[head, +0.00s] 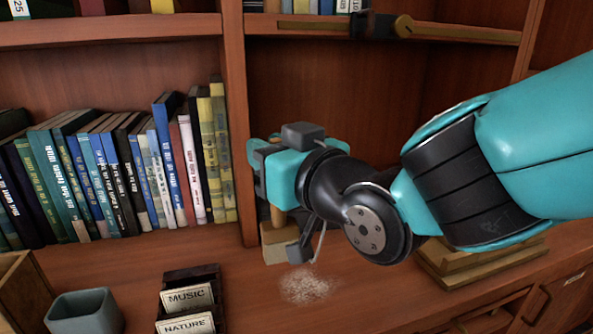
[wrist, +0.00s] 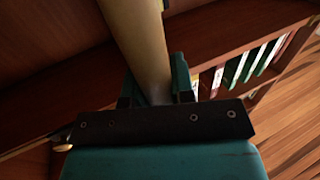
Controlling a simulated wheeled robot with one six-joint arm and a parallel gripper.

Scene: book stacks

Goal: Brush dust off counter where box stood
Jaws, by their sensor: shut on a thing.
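A patch of pale dust (head: 308,286) lies on the wooden counter (head: 375,293), in the middle of the head view. My gripper (head: 277,207) is shut on a brush, just behind and to the left of the dust. The brush's tan block (head: 277,244) shows below the gripper in the head view, seemingly just above the counter; contact cannot be told. In the wrist view its pale round handle (wrist: 138,40) runs up from between my gripper's jaws (wrist: 157,92). The bristles are not clear.
A row of books (head: 130,170) stands on the shelf at the left. A card holder (head: 190,300) marked MUSIC and NATURE and a grey-green cup (head: 85,312) stand at the front left. A wooden stand (head: 480,262) lies to the right. A wooden upright (head: 238,120) rises behind my gripper.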

